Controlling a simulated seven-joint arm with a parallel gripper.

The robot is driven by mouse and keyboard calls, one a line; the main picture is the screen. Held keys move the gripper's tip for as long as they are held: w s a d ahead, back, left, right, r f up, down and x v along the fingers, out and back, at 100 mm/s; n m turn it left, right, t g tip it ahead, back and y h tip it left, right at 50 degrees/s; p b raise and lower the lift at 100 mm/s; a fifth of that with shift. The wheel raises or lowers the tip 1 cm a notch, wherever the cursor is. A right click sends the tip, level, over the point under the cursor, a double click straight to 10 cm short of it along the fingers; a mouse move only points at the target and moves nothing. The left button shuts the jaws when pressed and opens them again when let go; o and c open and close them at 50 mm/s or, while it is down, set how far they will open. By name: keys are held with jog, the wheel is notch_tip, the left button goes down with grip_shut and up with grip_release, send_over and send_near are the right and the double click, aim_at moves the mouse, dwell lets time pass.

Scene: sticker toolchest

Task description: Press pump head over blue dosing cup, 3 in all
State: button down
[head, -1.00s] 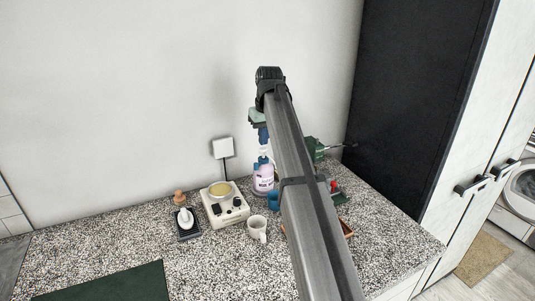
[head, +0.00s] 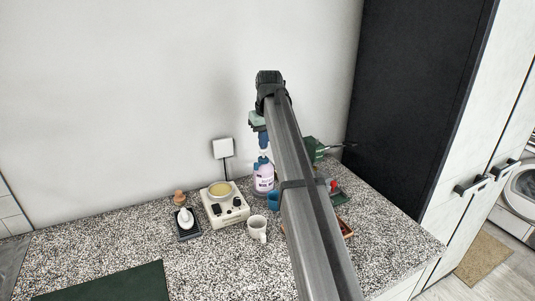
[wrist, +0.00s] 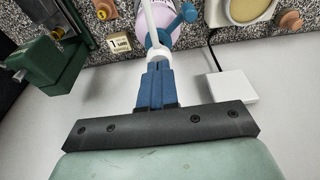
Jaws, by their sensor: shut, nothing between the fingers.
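The pump bottle (head: 263,181), pale lilac with a label, stands on the speckled counter near the back wall. Its white pump head (wrist: 158,56) and long white spout show in the wrist view. My gripper (head: 263,151) is shut and empty, its blue fingers pointing down right above the pump head. In the wrist view the fingertips (wrist: 157,65) appear at the head's top; whether they touch is hard to tell.
A cream appliance with a yellow round top (head: 222,205) stands left of the bottle, with a white mug (head: 257,229) in front. A green machine (head: 316,150) stands behind my arm at the right. A white wall box (head: 223,148) has a hanging cord.

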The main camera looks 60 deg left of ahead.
jog(key=shift+x, duration=0.8)
jog(key=shift+d, duration=0.2)
jog(key=shift+r, duration=0.15)
jog(key=shift+a+v, duration=0.25)
jog(key=shift+v, duration=0.9)
jog(key=shift+f, duration=0.6)
jog(key=shift+f, duration=0.7)
jog(key=shift+r, duration=0.1)
jog(key=shift+a+v, duration=0.25)
jog(key=shift+v, duration=1)
